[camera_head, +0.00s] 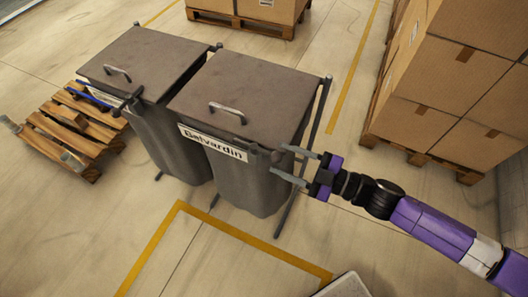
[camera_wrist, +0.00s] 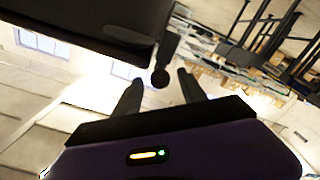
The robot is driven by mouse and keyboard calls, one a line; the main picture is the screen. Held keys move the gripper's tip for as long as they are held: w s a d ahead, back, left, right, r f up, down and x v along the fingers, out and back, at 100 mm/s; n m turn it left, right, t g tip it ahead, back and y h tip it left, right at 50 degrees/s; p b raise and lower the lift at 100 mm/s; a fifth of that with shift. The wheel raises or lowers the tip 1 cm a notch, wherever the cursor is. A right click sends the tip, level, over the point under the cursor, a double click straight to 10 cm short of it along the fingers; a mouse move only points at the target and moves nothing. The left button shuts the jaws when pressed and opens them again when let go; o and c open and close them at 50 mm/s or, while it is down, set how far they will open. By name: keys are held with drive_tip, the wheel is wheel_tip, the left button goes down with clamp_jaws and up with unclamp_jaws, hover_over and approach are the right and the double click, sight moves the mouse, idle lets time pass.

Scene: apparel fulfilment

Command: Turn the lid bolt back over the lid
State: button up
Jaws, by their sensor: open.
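The nearer bin (camera_head: 250,187), labelled something like "Betvardin", stands upright with its flat brown lid (camera_head: 245,85) down and a handle on top. A dark lid bolt (camera_head: 277,156) with a round end sits at the lid's front right corner. In the wrist view the bolt (camera_wrist: 165,58) hangs beside the lid's edge (camera_wrist: 90,35), its round end between the fingertips. My gripper (camera_head: 283,160) is at that corner from the right, fingers open on either side of the bolt's end. The wrist view also shows my gripper (camera_wrist: 159,88); I see no clear contact with the bolt.
A second lidded bin (camera_head: 145,65) stands close on the left. A wooden pallet (camera_head: 70,130) lies beyond it. Stacked cartons (camera_head: 440,85) on a pallet stand at the right. Open floor with yellow lines (camera_head: 150,250) lies in front.

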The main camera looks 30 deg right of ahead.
sight(257, 148)
drive_tip(key=p+x, duration=0.1)
drive_tip(key=x, duration=0.6)
drive_tip(key=shift+w+a, duration=0.25)
clamp_jaws()
idle(1.2)
